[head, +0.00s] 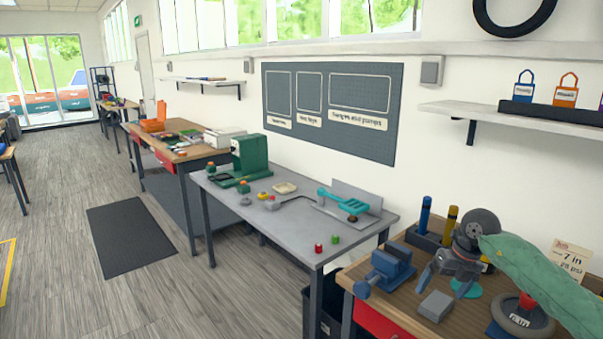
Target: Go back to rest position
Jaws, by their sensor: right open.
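My right gripper (446,283) is over the wooden workbench (397,312) at the lower right, with its arm in a green sleeve coming in from the right. Its two dark fingers point down and are apart, with nothing seen between them. A grey block (435,306) lies just below and in front of the fingers. A teal disc (467,287) shows beside the right finger. I cannot tell whether the fingers touch the bench. My left gripper is not in view.
A blue vise (386,269) stands left of the gripper. Behind it are blue (425,215) and yellow (450,226) cylinders in a dark holder. A small wheel (522,318) and a card (569,259) are at the right. A grey table (290,215) stands further left; open floor (180,296) lies beyond.

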